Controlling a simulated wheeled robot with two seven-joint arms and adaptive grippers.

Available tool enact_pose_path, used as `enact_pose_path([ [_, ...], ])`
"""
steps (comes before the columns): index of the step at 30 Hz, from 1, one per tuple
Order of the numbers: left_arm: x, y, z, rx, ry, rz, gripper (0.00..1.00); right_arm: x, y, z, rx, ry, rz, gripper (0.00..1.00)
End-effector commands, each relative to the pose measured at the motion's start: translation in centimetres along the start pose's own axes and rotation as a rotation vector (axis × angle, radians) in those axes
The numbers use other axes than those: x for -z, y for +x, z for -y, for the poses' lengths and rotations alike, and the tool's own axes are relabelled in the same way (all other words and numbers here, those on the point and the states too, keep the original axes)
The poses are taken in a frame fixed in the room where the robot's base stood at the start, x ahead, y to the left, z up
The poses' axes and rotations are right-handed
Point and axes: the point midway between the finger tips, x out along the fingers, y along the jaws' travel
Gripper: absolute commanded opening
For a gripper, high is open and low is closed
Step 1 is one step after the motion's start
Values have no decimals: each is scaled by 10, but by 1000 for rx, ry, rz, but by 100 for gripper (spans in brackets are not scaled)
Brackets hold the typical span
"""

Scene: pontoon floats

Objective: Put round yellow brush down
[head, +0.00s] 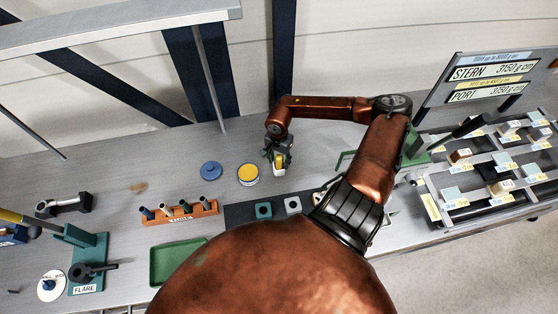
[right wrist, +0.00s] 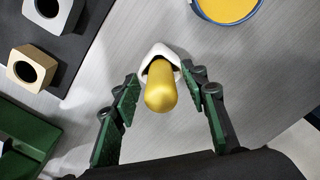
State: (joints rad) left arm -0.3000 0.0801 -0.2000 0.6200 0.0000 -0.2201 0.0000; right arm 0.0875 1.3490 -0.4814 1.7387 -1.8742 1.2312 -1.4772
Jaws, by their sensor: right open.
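The round yellow brush, a rounded yellow handle on a white base, stands on the grey bench under my right gripper in the head view (head: 280,169). In the right wrist view the yellow handle (right wrist: 160,90) points toward the camera, with the white base beyond it. My right gripper (head: 279,153) is open, its green-padded fingers apart on either side of the handle in the right wrist view (right wrist: 158,78). Gaps show between handle and pads. My left gripper is not in view.
A blue-rimmed yellow tin (head: 248,175) and a blue disc (head: 211,170) lie left of the brush. A dark mat (head: 237,214) with small blocks, an orange rack (head: 180,214) and a green tray (head: 177,262) are nearer. A compartmented rack (head: 480,200) stands right.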

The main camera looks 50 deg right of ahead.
Motion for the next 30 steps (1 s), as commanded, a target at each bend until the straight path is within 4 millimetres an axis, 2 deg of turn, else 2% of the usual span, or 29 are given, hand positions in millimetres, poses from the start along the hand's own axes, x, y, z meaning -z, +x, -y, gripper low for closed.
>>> enact_pose_path([
  [6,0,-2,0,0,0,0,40,0,-2,0,0,0,0,40],
  [10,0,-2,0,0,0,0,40,1,-12,1,2,-1,-3,40],
  [24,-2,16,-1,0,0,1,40,1,-103,0,0,0,-4,40],
  [30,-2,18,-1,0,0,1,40,0,-121,0,0,0,-1,40],
])
